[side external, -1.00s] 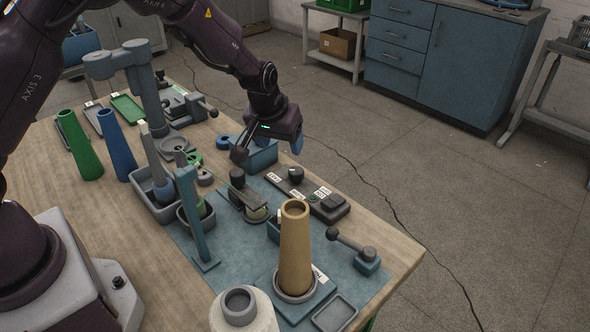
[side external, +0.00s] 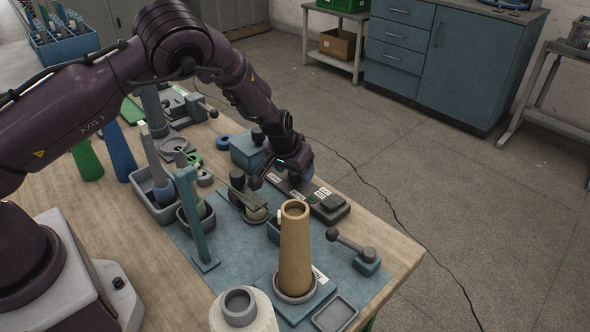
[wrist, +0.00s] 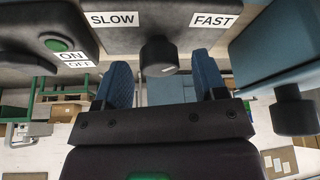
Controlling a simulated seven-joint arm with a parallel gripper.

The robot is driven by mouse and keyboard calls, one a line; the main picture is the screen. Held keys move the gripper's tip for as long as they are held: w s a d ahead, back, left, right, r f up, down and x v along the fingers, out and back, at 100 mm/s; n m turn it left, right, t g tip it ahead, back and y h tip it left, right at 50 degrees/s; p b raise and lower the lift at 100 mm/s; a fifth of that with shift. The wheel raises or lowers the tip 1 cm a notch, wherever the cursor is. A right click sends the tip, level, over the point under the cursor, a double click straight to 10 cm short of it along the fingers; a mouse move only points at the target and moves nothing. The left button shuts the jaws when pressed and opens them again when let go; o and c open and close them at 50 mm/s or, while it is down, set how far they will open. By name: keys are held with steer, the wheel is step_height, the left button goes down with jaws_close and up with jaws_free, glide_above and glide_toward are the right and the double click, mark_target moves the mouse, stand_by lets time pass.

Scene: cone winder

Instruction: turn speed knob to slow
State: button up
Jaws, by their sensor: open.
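The speed knob (wrist: 158,56) is a black round knob on a dark control panel (wrist: 160,8). In the wrist view it sits between a white SLOW label (wrist: 115,20) on the left and a FAST label (wrist: 214,20) on the right. My gripper (wrist: 163,72) is open, with one blue-padded finger on each side of the knob in the picture. I see no clear contact, and cannot tell the knob's setting.
A blue box (side external: 246,152) with a black knob on top stands close beside my gripper. A tan cone (side external: 295,250) and a lever (side external: 350,244) stand nearer the camera.

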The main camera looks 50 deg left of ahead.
steer(key=shift+w+f, duration=0.15)
steer(key=shift+f, duration=0.2)
steer(key=c, duration=0.9)
steer(key=shift+c, duration=0.2)
